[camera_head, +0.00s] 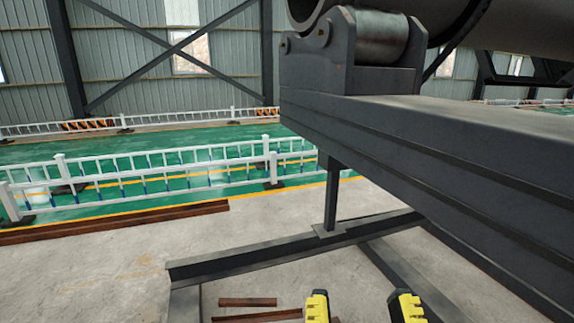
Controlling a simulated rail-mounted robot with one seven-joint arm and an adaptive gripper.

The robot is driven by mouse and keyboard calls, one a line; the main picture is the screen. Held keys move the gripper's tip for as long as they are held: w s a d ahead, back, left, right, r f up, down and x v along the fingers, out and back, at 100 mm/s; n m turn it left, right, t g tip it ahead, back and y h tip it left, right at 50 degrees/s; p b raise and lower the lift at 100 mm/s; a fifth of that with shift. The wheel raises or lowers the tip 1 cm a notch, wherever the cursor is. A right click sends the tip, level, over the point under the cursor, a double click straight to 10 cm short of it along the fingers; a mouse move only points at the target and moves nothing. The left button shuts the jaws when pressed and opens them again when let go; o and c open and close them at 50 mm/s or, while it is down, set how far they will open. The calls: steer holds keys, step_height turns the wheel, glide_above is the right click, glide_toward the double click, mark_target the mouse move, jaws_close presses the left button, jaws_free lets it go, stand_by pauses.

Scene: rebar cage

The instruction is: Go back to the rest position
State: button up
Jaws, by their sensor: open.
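My gripper (362,307) shows at the bottom edge of the head view, right of centre. Only its two yellow and black fingertips are in view. They stand well apart with a clear gap between them, so it is open. Nothing is between the fingers. The rest of my gripper and my arm are below the picture. No rebar cage can be made out in this view.
A large dark steel beam structure (440,150) fills the right side, with a roller (382,38) and a big pipe (455,22) on top. A low steel frame (290,243) lies below. White railings (160,172) cross the green floor. Concrete floor (110,270) is open at left.

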step_height(320, 180, up, 31)
steer(key=p, duration=2.8)
steer(key=shift+r+p, duration=0.15)
steer(key=shift+p, duration=0.2)
